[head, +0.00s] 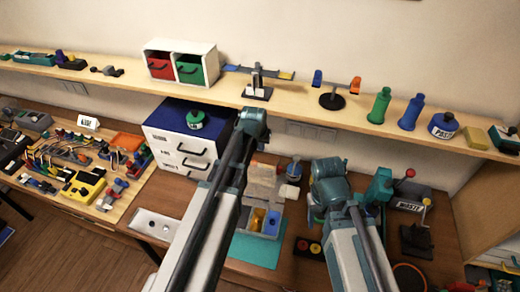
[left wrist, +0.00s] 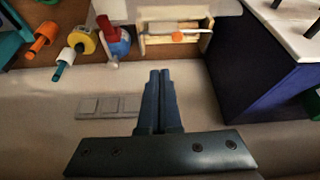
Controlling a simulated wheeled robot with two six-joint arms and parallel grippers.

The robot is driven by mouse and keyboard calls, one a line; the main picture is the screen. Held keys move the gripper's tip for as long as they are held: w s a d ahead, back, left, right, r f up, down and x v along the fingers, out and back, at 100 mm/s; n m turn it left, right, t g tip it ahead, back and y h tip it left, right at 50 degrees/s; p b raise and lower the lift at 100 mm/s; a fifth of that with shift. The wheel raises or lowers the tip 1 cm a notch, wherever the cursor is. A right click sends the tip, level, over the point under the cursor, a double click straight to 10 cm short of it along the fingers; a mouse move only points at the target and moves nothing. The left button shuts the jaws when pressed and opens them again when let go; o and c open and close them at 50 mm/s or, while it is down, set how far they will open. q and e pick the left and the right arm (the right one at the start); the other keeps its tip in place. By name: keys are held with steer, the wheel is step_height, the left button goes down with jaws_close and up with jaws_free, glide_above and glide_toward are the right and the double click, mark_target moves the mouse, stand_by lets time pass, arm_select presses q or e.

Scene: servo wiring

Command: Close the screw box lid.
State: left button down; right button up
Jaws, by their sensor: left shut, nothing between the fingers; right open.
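A box with yellow and blue compartments (head: 262,220), likely the screw box, stands on a teal mat (head: 250,250) between my arms. A pale, lid-like panel (head: 264,178) stands behind it; whether they are joined is unclear. My left gripper (head: 252,122) is raised near the shelf edge, above and behind the box. In the left wrist view its fingers (left wrist: 158,76) are shut and empty, pointing toward a cream box-like thing (left wrist: 172,42) with an orange part, apart from it. My right gripper (head: 326,178) is right of the box; its fingertips are mostly hidden.
A dark-topped drawer cabinet (head: 180,150) stands left of the box. A shelf (head: 220,97) with bottles and racks runs along the wall. A teal tool with a red knob (head: 380,190) and a black stand (head: 416,240) are at right. A metal plate (head: 155,225) lies front left.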

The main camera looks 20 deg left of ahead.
arm_select(q)
steer(key=b+x, duration=0.9)
steer(key=x, duration=0.1)
steer(key=s, duration=0.1)
steer(key=s+r+p, duration=0.1)
steer(key=s, duration=0.1)
steer(key=s+r+p, duration=0.1)
steer(key=shift+s+d, duration=0.15)
steer(key=shift+s, duration=0.05)
steer(key=shift+s+f, duration=0.1)
